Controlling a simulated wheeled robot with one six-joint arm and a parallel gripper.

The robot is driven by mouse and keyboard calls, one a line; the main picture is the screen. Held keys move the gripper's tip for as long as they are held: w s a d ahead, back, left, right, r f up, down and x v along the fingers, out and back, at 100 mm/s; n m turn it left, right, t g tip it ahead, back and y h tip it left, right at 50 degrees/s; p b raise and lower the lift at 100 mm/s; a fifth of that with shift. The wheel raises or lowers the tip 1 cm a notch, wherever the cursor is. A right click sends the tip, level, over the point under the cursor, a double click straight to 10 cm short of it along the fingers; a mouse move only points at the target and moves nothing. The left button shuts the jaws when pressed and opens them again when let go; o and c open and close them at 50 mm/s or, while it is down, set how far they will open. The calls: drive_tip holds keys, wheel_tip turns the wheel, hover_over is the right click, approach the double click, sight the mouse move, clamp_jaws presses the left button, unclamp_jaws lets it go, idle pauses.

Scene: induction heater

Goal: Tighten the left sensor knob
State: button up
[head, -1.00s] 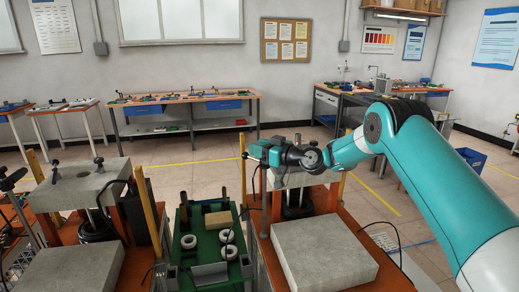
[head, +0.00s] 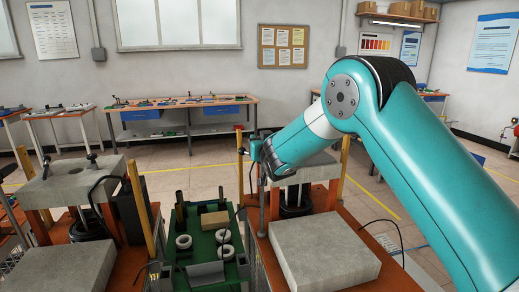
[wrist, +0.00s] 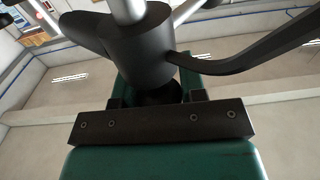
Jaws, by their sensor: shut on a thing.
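My gripper (head: 256,150) is at the upper left corner of the right-hand heater, beside its upright metal post (head: 264,205). In the wrist view, my gripper (wrist: 158,92) is shut on a dark knob (wrist: 158,93) on the near side of a black sensor clamp (wrist: 140,48). The clamp sits around a metal rod (wrist: 128,10), and a black bent arm (wrist: 235,66) runs from it to the right. My gripper's body and the clamp hide much of the knob. In the head view the knob is too small to make out.
A concrete slab (head: 325,253) lies on the orange heater table at the front. A green tray (head: 230,272) with white rings and a block stands left of it. A second heater with a concrete block (head: 72,180) is at the far left. A yellow post (head: 240,165) stands close to my gripper.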

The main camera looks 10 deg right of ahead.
drive_tip(key=m+h+b, duration=0.1)
drive_tip(key=b, duration=0.1)
drive_tip(key=m+h+b, duration=0.1)
drive_tip(key=h+b, duration=0.1)
drive_tip(key=shift+f+h+b, duration=0.3)
drive_tip(key=shift+f+b, duration=0.05)
drive_tip(key=shift+b, duration=0.05)
drive_tip(key=h+b, duration=0.1)
drive_tip(key=m+h+b, duration=0.1)
drive_tip(key=m+g+h+b, duration=0.1)
drive_tip(key=shift+d+r, duration=0.2)
drive_tip(key=shift+d, duration=0.05)
drive_tip(key=shift+r+m+h+b, duration=0.1)
drive_tip(key=shift+m+h+b, duration=0.2)
drive_tip(key=shift+m+b, duration=0.15)
drive_tip(key=shift+s+d+r, duration=0.1)
drive_tip(key=o, duration=0.9)
drive_tip(key=shift+s+a+b, duration=0.2)
drive_tip(key=shift+s+b, duration=0.1)
drive_tip(key=shift+s, duration=0.05)
drive_tip(key=b+v, duration=0.2)
drive_tip(key=v, duration=0.6)
drive_tip(key=b+v, duration=0.3)
drive_tip(key=v, duration=0.5)
drive_tip(key=shift+s+a+r, duration=0.15)
drive_tip(key=shift+a, duration=0.1)
